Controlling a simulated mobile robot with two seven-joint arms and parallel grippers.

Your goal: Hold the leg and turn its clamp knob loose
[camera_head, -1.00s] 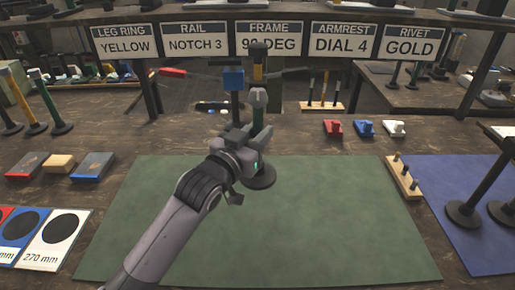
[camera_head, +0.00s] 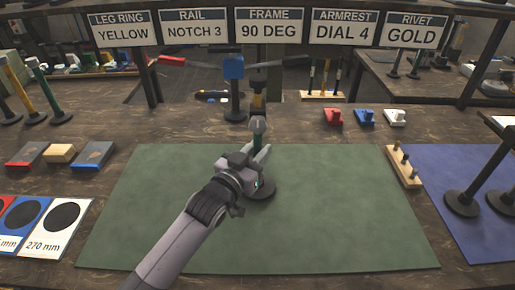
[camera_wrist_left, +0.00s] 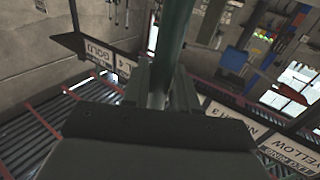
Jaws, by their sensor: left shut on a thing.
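The leg (camera_head: 259,140) is a dark green post with a grey collar (camera_head: 258,124) at its top and a round black base (camera_head: 262,188). It stands upright over the middle of the green mat. My left gripper (camera_head: 257,163) is shut on the leg's post, above the base. In the left wrist view the post (camera_wrist_left: 173,45) runs up between the two fingers (camera_wrist_left: 160,90). The gripper hides part of the post. I cannot make out the clamp knob for certain. My right gripper is not in view.
The green mat (camera_head: 150,230) is otherwise clear. A wooden peg block (camera_head: 404,167) sits at its right edge. Two dark posts stand on the blue mat (camera_head: 440,165) at right.

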